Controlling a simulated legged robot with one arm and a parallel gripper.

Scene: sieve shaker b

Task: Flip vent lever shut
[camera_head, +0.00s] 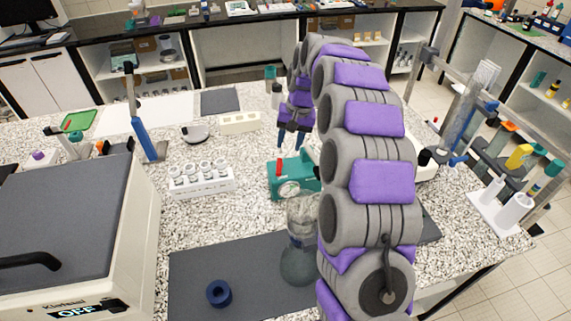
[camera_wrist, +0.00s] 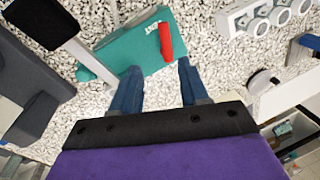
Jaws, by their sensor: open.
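A red lever (camera_head: 279,167) stands about upright on a teal box-shaped device (camera_head: 305,178), which has a pale round part on its front. I take this lever to be the vent lever. In the wrist view the red lever (camera_wrist: 166,42) lies beyond my fingertips, nearer the right finger, on the teal device (camera_wrist: 128,50). My gripper (camera_head: 290,145) has blue fingers, points down above and behind the device, and is open and empty. In the wrist view my gripper (camera_wrist: 159,75) shows its fingers spread apart, with no visible touch on the lever. My arm hides the device's right side.
A white rack of vials (camera_head: 200,182) stands left of the device. A glass flask (camera_head: 300,258) stands in front of it on a dark mat (camera_head: 255,270), with a blue ring (camera_head: 219,293). A large grey-lidded machine (camera_head: 70,220) fills the left. A beige block (camera_head: 239,123) sits behind.

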